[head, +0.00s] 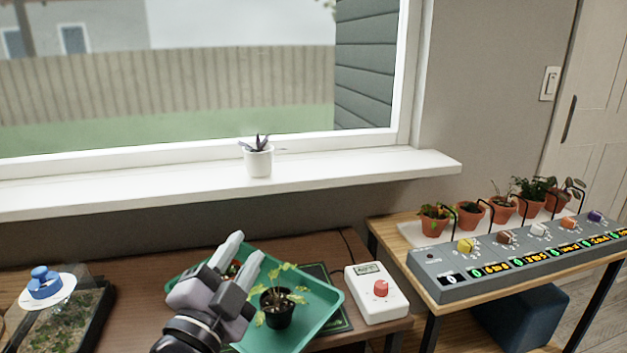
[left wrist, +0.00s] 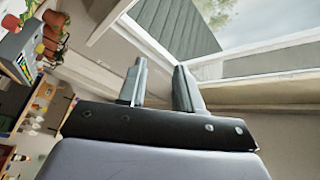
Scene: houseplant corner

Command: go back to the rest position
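My left gripper (head: 242,256) is raised over the green tray on the brown table in the head view. Its two fingers are apart with nothing between them. In the left wrist view the same gripper (left wrist: 158,84) shows its fingers spread and empty, with the window and wall beyond. My right gripper is in neither view.
The green tray (head: 327,298) holds a plant in a black pot (head: 277,309). A white box with a red knob (head: 380,288) stands beside it. A terrarium (head: 62,325) is at left. A grey control panel (head: 440,284) and several potted plants are on the right table.

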